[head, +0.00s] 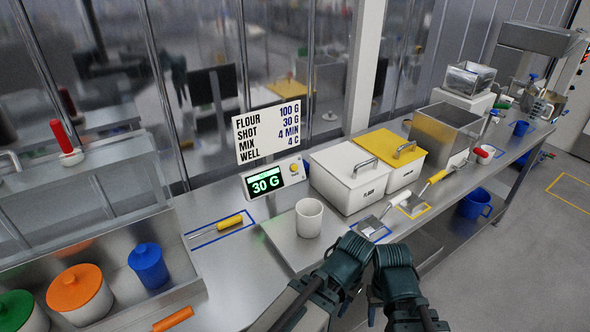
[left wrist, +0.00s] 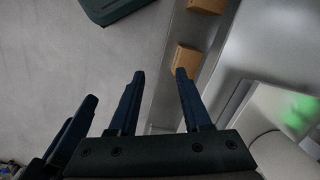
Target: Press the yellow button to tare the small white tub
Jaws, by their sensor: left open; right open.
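The scale (head: 272,181) stands at the back of the steel counter, with a green display reading 30 G. The small yellow button (head: 294,167) is on its face, right of the display. The small white tub (head: 309,217) stands upright in front of the scale; a pale rounded edge in the left wrist view may be it. My left gripper (left wrist: 160,75) is open and empty, its fingers pointing over the floor and counter edge. My right gripper (head: 397,272) is beside it in the head view, right of the tub, apart from the button. Its fingertips are largely hidden.
White flour bin (head: 345,188) and yellow-lidded bin (head: 398,158) stand right of the scale. A yellow-handled tool (head: 216,228) lies left, scoops (head: 377,222) lie in front of the bins. A tray (head: 187,291) with lidded jars is at lower left.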

